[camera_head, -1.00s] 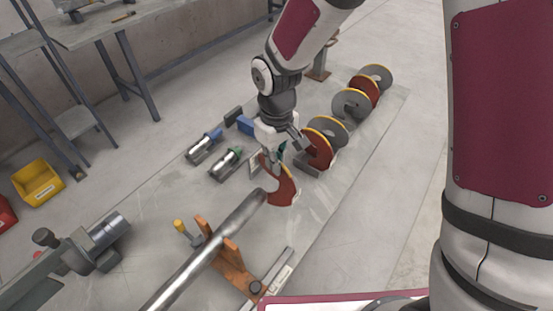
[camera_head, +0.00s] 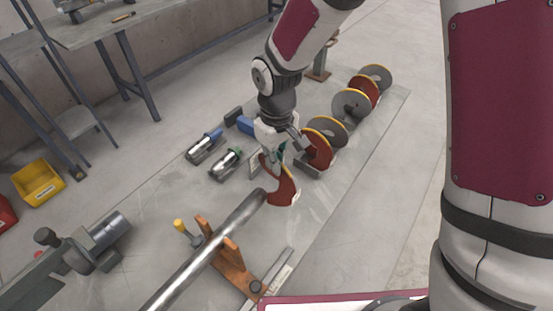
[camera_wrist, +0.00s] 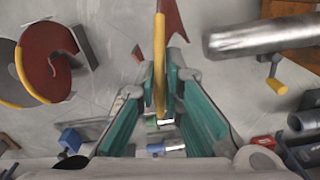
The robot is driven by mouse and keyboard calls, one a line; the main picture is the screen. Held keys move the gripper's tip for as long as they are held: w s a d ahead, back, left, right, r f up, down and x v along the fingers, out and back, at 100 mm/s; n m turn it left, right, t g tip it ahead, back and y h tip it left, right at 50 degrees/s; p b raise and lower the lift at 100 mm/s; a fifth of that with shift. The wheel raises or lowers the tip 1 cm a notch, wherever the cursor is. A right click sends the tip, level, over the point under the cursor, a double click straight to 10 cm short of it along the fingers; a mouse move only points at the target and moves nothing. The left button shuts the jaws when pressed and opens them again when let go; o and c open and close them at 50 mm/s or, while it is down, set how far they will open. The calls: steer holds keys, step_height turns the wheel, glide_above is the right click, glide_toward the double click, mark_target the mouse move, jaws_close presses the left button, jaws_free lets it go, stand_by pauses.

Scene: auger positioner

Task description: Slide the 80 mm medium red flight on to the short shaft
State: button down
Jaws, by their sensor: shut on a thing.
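My gripper (camera_head: 280,150) is shut on a red flight (camera_head: 284,187) with a yellow edge, at the far end of the shaft. In the wrist view the flight (camera_wrist: 159,60) stands edge-on between the teal fingers of my gripper (camera_wrist: 162,85). The steel shaft (camera_head: 190,265) lies tilted in the head view, resting on an orange support (camera_head: 232,262). In the wrist view the shaft's end (camera_wrist: 255,38) is to the right of the flight, with a gap between them. In the head view the flight overlaps or sits close to the shaft's end; contact cannot be told there.
More red and grey flights (camera_head: 350,104) stand in a row behind my gripper. Two steel cylinders with blue and green parts (camera_head: 225,165) lie left of it. A yellow handle (camera_head: 180,227) stands beside the support. A yellow bin (camera_head: 38,182) is at the far left.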

steer(key=shift+s+a+p, duration=0.65)
steer(key=shift+s+a, duration=0.95)
steer(key=shift+s, duration=0.4)
steer(key=shift+s+a+p, duration=0.7)
steer(key=shift+s+a, duration=0.85)
steer(key=shift+s, duration=0.5)
steer(key=shift+s+a+p, duration=0.65)
steer(key=shift+s+a, duration=0.95)
steer(key=shift+s, duration=0.4)
stand_by(1.9)
